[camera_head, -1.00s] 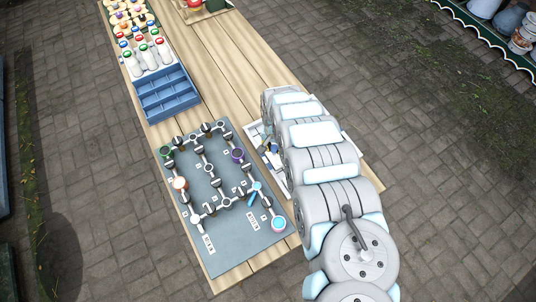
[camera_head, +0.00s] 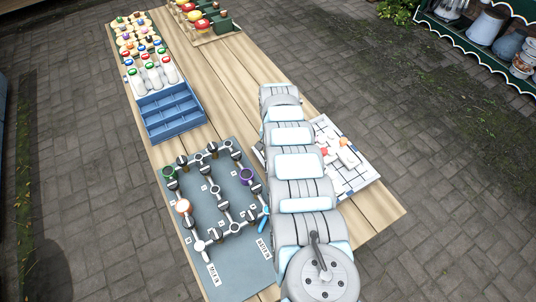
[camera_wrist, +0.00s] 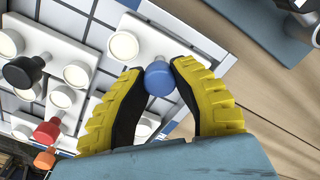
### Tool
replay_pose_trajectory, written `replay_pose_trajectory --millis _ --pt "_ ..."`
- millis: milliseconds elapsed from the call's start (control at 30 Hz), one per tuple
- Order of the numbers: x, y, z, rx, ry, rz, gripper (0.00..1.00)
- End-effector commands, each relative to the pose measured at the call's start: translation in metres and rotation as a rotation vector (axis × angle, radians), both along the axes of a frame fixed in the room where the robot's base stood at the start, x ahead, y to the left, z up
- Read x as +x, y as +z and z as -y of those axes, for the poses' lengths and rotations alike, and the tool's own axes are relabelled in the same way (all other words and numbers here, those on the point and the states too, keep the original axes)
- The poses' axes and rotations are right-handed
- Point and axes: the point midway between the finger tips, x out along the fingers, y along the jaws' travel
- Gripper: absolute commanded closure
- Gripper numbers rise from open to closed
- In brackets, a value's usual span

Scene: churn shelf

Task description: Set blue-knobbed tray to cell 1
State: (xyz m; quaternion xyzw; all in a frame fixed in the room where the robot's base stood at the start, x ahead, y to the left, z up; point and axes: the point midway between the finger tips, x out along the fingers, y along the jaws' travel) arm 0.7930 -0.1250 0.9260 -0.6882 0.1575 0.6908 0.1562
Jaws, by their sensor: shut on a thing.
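The blue-knobbed tray (camera_wrist: 165,42) is a white plate with pale round discs, in the upper middle of the wrist view. Its blue knob (camera_wrist: 159,79) sits between the two yellow-ribbed fingers of my gripper (camera_wrist: 157,72), which is shut on it. The tray lies over or on a white board with a dark grid (camera_wrist: 75,15); whether it touches cannot be told. In the head view, my arm hides the gripper and this tray. The gridded board (camera_head: 358,183) shows to the right of my arm. No cell number is readable.
Beside the held tray are a black knob (camera_wrist: 24,70), a red knob (camera_wrist: 47,131) and an orange knob (camera_wrist: 44,159). A grey pipework board (camera_head: 200,160) lies left of my arm. A blue compartment box (camera_head: 168,110) stands behind it. Bare wood (camera_head: 385,212) shows at right.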

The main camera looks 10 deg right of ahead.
Motion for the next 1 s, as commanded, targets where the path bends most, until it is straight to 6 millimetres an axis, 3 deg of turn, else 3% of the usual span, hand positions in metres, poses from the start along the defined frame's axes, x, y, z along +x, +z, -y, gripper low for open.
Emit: replay_pose_trajectory --millis 300,333,400,433,767,1000 --pt "0.002 -0.002 -0.001 0.001 0.001 0.006 1.0" --pt "0.002 -0.002 -0.001 0.001 0.001 0.006 0.65" --pt "0.002 -0.001 -0.001 0.001 0.001 0.006 0.45" --pt "0.002 -0.001 -0.001 0.001 0.001 0.006 0.42" --pt "0.001 0.0 -0.001 0.001 0.001 0.004 0.42" --pt "0.001 0.014 0.0 0.002 0.0 0.003 0.42"
